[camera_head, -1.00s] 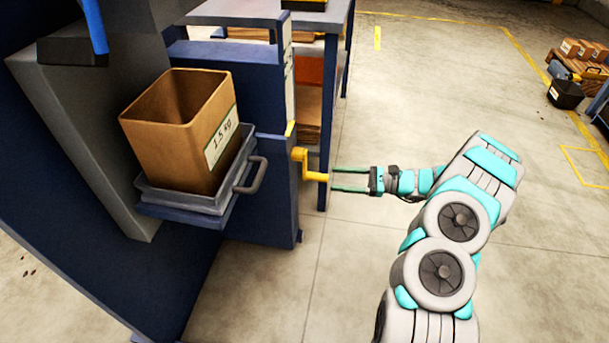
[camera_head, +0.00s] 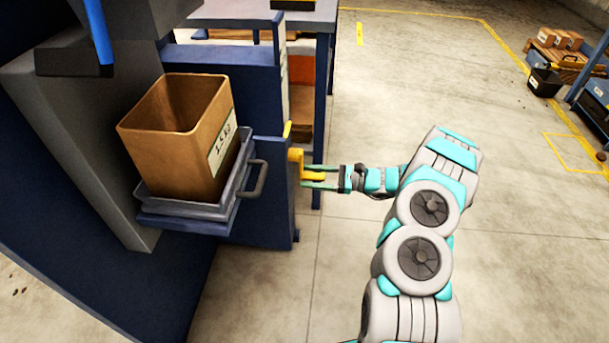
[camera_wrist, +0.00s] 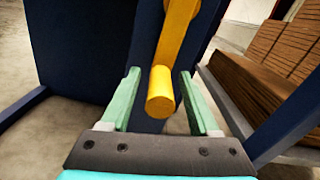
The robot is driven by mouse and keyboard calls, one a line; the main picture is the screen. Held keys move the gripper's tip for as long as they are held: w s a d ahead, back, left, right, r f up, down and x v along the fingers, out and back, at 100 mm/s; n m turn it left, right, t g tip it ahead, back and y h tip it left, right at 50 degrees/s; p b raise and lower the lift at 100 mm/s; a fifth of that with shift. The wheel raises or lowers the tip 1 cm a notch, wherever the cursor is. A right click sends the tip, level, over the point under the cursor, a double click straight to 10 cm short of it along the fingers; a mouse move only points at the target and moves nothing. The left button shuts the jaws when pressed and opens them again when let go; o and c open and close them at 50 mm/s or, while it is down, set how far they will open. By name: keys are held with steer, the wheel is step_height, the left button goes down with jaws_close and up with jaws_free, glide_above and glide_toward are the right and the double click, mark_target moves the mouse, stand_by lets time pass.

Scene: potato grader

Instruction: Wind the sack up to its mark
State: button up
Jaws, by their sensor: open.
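The open brown paper sack (camera_head: 185,135), labelled 1.5 kg, stands in a grey tray (camera_head: 190,208) on the blue machine. A yellow crank (camera_head: 296,160) sticks out of the right side of the blue post (camera_head: 262,190). My gripper (camera_head: 318,176) is open at the crank, its green fingers on either side of the crank's handle. In the wrist view the yellow handle (camera_wrist: 161,92) lies between the two open fingers (camera_wrist: 163,98), with gaps on both sides. A small yellow pointer (camera_head: 287,129) sits above the crank on the post. The sack is not in the wrist view.
A grey loop handle (camera_head: 254,180) juts from the tray beside the post. A blue rack (camera_head: 322,90) stands behind the crank; the wrist view shows stacked brown boards (camera_wrist: 265,60) at right.

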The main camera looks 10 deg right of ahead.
steer(key=shift+x, duration=1)
jaws_close()
stand_by(0.8)
